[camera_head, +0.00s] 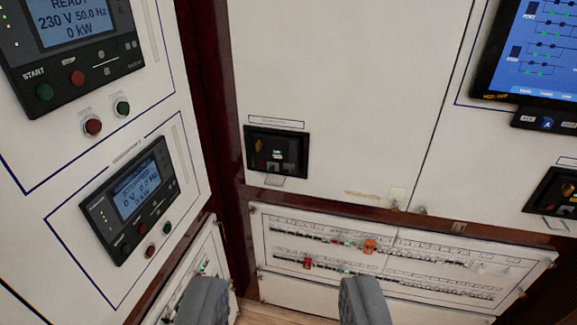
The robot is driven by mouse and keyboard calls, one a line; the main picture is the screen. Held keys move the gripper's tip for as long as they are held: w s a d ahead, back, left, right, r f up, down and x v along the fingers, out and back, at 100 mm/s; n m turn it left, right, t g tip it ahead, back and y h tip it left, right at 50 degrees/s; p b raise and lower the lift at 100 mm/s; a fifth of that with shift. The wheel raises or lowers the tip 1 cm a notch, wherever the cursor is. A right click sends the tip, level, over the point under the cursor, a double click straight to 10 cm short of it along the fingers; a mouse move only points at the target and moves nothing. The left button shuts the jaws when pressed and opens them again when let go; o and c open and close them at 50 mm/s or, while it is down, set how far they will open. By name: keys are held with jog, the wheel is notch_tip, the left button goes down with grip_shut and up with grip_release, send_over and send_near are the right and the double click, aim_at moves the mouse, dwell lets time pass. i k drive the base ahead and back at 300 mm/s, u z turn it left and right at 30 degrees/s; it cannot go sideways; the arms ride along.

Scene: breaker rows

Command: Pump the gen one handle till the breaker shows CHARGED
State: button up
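A black breaker (277,152) is set into the white cabinet front near the middle of the view. Its label strip above is too small to read, so I cannot tell which generator it serves. It has a yellow-orange mark, a small greenish-white indicator and a grey part low on its face. I cannot read its charge state or make out the handle clearly. A second black breaker (555,194) is partly cut off at the right edge. My gripper (284,302) is open and empty at the bottom, its two grey fingers wide apart, below the middle breaker in the picture.
On the left wall, an upper generator panel (75,40) reads READY and a lower one (137,198) appears to read STOPPED. A blue screen (528,50) is upper right. Below the breakers is a switch row panel (400,258) with orange tags. A dark red post (212,100) stands at the corner.

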aim_at(290, 166)
jog(key=z, duration=0.25)
jog(key=i, duration=1.3)
jog(key=u, duration=0.35)
